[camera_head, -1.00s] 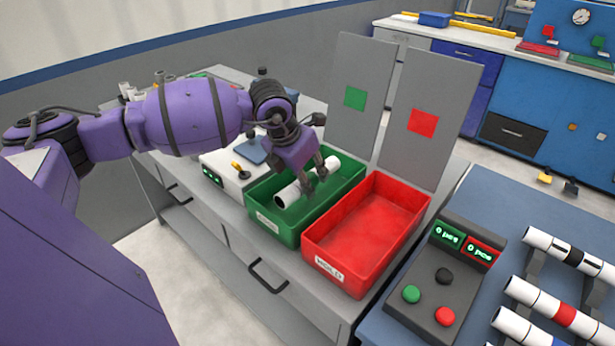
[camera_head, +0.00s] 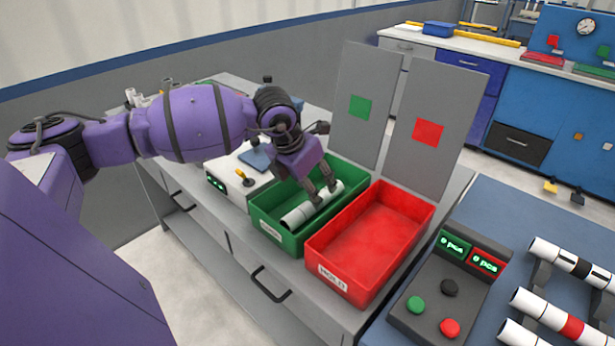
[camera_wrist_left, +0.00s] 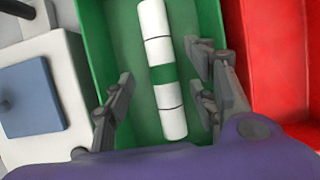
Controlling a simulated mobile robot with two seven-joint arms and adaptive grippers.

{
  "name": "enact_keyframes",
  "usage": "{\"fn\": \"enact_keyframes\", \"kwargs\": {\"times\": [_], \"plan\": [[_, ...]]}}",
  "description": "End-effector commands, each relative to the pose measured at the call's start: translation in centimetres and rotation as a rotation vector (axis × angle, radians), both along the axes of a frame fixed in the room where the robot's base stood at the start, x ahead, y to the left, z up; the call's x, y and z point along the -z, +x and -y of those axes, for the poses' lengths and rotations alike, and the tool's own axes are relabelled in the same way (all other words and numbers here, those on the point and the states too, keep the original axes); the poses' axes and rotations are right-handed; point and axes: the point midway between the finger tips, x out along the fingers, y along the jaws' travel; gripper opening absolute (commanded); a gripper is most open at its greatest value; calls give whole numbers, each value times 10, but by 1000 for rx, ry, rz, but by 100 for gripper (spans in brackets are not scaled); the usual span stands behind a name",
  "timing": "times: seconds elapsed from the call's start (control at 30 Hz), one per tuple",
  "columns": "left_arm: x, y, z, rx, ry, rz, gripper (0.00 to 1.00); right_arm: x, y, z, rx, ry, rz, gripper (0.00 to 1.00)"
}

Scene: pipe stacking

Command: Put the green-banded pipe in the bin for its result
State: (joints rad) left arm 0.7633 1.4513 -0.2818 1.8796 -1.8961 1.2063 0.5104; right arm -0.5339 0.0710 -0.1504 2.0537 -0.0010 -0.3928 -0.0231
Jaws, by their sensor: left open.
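The green-banded pipe (camera_wrist_left: 162,73) is white with a green band and lies inside the green bin (camera_head: 292,243), lengthwise. In the head view the pipe (camera_head: 300,215) shows partly behind my fingers. My left gripper (camera_head: 321,196) reaches down over the green bin. In the left wrist view the left gripper (camera_wrist_left: 160,90) is open, with one finger on each side of the pipe and gaps between. The red bin (camera_head: 385,215) stands right beside the green one and is empty. My right gripper is not in view.
A grey panel with a green square (camera_head: 361,107) and one with a red square (camera_head: 428,133) stand behind the bins. A white tester with a blue plate (camera_head: 257,159) is left of the green bin. A button box (camera_head: 450,288) and banded pipes (camera_head: 565,325) are at right.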

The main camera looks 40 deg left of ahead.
Motion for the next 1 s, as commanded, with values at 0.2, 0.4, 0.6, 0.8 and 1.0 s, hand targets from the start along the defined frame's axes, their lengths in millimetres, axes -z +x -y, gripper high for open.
{"fn": "enact_keyframes", "kwargs": {"times": [0.2, 0.4, 0.6, 0.8, 1.0], "plan": [[-34, -13, -4, 0, 6, 3, 52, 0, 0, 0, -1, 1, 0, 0], [-76, -32, -7, -2, 9, -1, 52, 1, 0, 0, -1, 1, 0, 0], [-99, -41, -7, -2, 2, -1, 52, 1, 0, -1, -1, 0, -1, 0], [-107, -44, -6, 1, 1, 0, 52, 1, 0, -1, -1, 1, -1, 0], [-108, -44, -6, 1, 1, 1, 52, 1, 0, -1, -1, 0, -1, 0]]}}
